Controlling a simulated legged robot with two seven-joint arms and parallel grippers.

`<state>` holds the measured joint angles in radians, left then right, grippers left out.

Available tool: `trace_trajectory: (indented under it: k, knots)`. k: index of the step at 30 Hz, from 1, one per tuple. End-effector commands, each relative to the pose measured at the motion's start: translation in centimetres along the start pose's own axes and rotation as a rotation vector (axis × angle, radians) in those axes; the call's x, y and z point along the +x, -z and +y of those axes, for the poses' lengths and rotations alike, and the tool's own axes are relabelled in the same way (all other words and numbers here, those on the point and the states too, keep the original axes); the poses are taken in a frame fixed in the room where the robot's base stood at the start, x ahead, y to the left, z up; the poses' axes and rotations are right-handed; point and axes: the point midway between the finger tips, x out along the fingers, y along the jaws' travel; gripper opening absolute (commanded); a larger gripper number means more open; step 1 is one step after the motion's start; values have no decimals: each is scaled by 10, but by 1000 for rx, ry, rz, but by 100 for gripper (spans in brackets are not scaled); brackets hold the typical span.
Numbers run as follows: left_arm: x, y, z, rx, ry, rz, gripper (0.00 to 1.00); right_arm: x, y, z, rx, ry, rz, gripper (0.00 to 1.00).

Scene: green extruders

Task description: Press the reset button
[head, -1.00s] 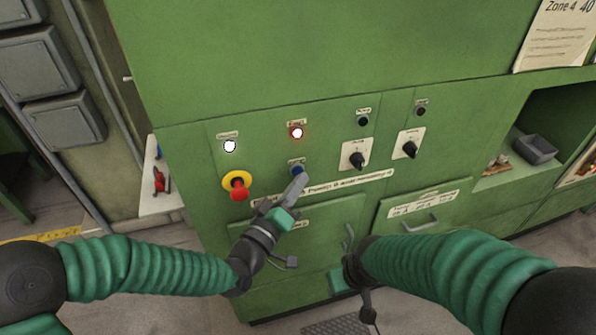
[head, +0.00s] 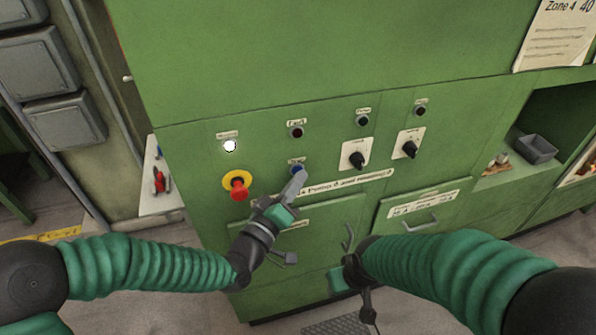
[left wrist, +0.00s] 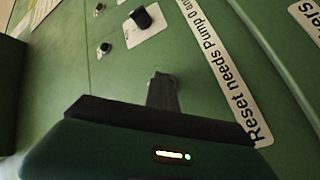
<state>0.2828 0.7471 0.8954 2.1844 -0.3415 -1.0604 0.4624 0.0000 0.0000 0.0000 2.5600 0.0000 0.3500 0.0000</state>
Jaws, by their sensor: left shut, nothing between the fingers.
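A small blue button (head: 297,168) sits on the green cabinet front, under a small label too blurred to read surely. My left gripper (head: 298,180) is shut and empty, its tips at the lower edge of the blue button. I cannot tell whether they touch it. In the left wrist view the shut fingers (left wrist: 162,90) point at the panel, and the button is hidden. A label strip (left wrist: 222,65) beside them begins "Reset needs Pump 0 and". My right gripper (head: 349,238) is low in front of the cabinet, right of the left one; its jaw state is unclear.
Left of the button are a red emergency knob on a yellow ring (head: 238,187) and a lit white lamp (head: 230,146). Above it is a dark fault lamp (head: 297,132). Two black rotary switches (head: 357,159) are to the right. A drawer handle (head: 421,226) sticks out lower right.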

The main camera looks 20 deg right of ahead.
Motion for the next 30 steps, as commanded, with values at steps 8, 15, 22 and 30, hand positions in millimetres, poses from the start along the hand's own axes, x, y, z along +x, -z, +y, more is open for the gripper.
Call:
trace_trajectory:
  k: [8,15,22,30]
  knots:
    - [-4,-2,3,0,0,2,0,-1,0,0,0,0,0,52]
    - [-11,-8,8,-1,0,2,0,-1,0,0,0,0,0,52]
    - [-12,-8,9,0,0,1,0,-1,0,0,0,0,0,52]
    - [-28,-20,21,1,-1,0,0,-3,1,0,0,0,0,52]
